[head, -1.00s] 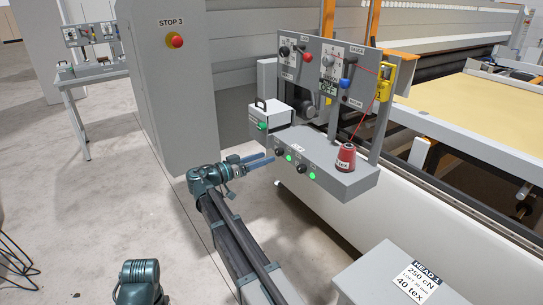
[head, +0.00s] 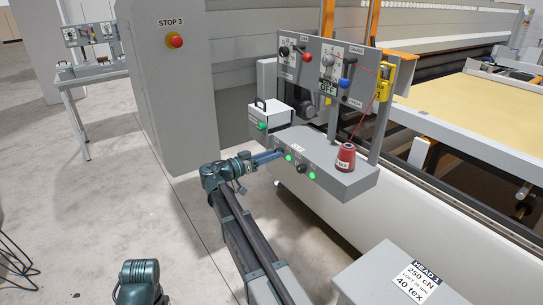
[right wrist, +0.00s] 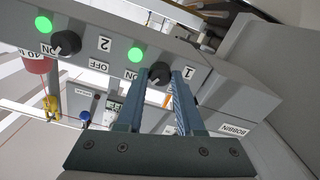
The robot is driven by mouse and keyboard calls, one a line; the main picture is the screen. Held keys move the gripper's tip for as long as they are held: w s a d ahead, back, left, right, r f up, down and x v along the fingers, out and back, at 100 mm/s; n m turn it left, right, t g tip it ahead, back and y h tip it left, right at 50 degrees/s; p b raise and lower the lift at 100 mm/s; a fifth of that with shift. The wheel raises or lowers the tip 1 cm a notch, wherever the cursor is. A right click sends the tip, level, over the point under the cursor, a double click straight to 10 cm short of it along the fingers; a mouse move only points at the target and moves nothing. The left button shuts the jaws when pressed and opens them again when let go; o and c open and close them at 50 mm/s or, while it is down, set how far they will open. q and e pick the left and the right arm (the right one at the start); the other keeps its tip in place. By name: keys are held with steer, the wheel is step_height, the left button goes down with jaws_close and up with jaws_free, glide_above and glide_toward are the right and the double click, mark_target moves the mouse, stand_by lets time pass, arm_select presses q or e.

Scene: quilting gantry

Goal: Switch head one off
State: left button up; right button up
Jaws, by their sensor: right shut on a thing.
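The head one knob (right wrist: 160,73) is a dark rotary switch on the grey switch box (head: 345,183), beside a printed "1". My right gripper (head: 277,155) has its blue fingers on either side of this knob, shut on it; the right wrist view shows the fingers (right wrist: 176,88) close around it. The green lamp (right wrist: 136,55) next to the knob is lit, and it also shows in the head view (head: 288,158). An "ON" label shows left of the knob in the wrist view. My left gripper is not in view.
A second knob (head: 302,169) with its own lit green lamp (head: 312,175) sits close by. A red thread cone (head: 345,157) stands on the box. A white box with a green button (head: 262,126) is just behind. Open floor lies left.

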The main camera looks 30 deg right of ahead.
jaws_close()
steer(key=n, duration=1.1)
steer(key=shift+n, duration=0.4)
stand_by(0.4)
steer(key=o, duration=0.9)
jaws_free()
